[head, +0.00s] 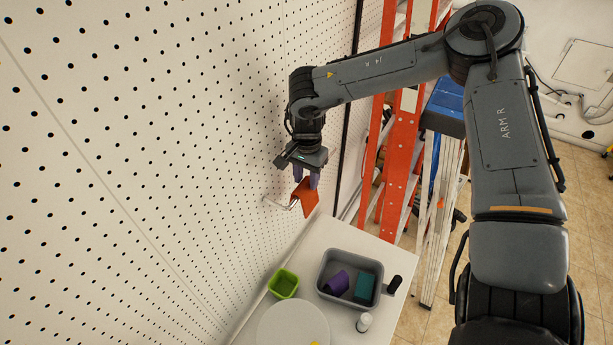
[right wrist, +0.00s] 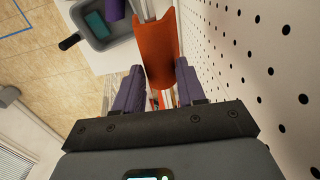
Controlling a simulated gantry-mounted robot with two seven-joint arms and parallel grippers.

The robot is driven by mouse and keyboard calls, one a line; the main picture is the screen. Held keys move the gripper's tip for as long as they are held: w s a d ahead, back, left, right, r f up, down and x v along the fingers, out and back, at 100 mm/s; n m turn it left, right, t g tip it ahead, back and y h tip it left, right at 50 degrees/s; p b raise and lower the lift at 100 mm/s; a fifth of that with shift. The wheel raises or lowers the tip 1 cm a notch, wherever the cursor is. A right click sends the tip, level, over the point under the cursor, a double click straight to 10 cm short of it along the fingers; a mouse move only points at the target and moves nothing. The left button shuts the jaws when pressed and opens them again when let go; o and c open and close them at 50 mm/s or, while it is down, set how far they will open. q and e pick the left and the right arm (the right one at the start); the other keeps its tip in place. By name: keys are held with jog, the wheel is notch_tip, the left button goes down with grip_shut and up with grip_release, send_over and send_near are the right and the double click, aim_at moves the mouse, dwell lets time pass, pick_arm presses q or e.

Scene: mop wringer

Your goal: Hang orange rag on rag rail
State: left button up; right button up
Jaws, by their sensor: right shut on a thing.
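The orange rag (head: 307,197) hangs below my right gripper (head: 306,180), close to the white pegboard. The gripper is shut on the rag's upper part with its purple fingers. In the right wrist view the rag (right wrist: 158,48) is a curved sheet between the two fingertips. Pale rods show near its edges there; I cannot tell whether the rag lies over the rail or only beside it. My left gripper is out of view.
Below is a white table (head: 350,241) with a grey bin (head: 326,292) holding a purple item and a teal block. A green container (head: 284,283), a round white lid (head: 292,325) and a small white bottle (head: 364,322) stand nearby. Orange ladders (head: 405,130) stand right of the pegboard.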

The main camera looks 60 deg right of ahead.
jog(key=o, duration=1)
jog(key=shift+r, duration=0.1)
